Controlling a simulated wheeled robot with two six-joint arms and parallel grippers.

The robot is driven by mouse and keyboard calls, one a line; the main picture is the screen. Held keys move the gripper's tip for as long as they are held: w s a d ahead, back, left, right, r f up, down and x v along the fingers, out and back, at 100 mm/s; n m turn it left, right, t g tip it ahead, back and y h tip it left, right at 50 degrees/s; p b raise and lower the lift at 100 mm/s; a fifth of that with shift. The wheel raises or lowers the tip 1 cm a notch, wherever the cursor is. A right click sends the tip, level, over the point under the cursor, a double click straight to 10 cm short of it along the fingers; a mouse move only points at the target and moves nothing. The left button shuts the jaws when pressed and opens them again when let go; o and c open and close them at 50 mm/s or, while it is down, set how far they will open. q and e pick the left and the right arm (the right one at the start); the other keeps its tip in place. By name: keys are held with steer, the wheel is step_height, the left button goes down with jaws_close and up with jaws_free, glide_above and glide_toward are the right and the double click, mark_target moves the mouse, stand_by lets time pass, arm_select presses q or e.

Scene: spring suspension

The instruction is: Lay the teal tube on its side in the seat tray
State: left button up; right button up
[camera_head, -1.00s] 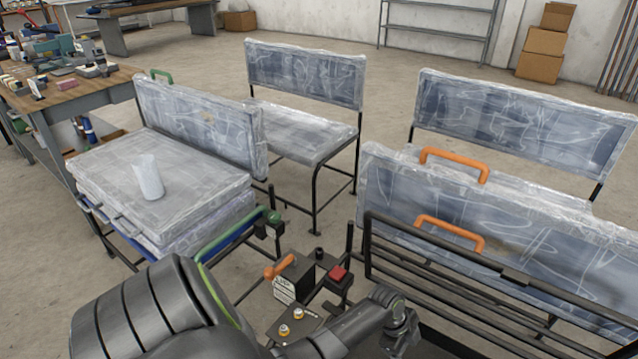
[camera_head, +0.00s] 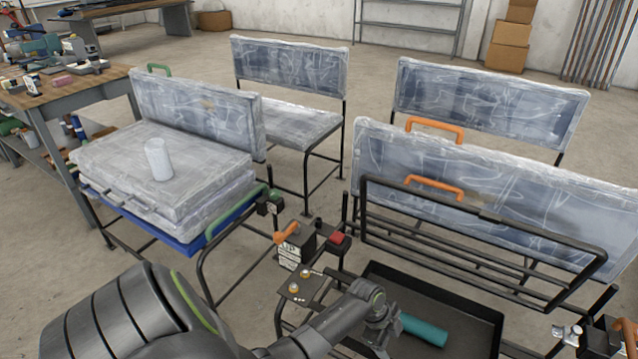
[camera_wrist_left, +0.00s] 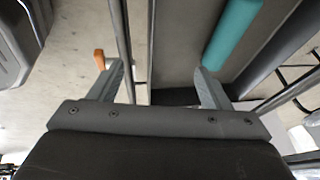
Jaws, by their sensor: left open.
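The teal tube (camera_head: 424,330) lies on its side in the black seat tray (camera_head: 465,305) at the lower right of the head view. Its left end is hidden behind my left gripper (camera_head: 383,335). In the left wrist view the teal tube (camera_wrist_left: 233,32) shows at the upper right, beyond the right fingertip and beside a dark edge. My left gripper (camera_wrist_left: 165,85) is open there, with nothing between its fingers. I cannot tell whether a finger touches the tube. My right gripper is not in view.
A black slatted backrest frame (camera_head: 480,235) stands behind the tray. A control box with an orange lever (camera_head: 287,233) and a red button (camera_head: 337,238) is left of it. A white cylinder (camera_head: 158,160) stands on wrapped seats. Wrapped benches fill the back.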

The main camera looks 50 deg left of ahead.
arm_select(q)
steer(key=w+a+r+y, duration=0.1)
steer(key=a+r, duration=0.4)
steer(key=a, duration=0.8)
steer(key=w+a+r+y, duration=0.1)
steer(key=a+r, duration=0.5)
steer(key=a, duration=0.7)
steer(key=shift+w+a+g, duration=0.2)
steer(key=shift+a+g, duration=0.1)
steer(key=shift+a, duration=0.1)
steer(key=shift+r, duration=0.1)
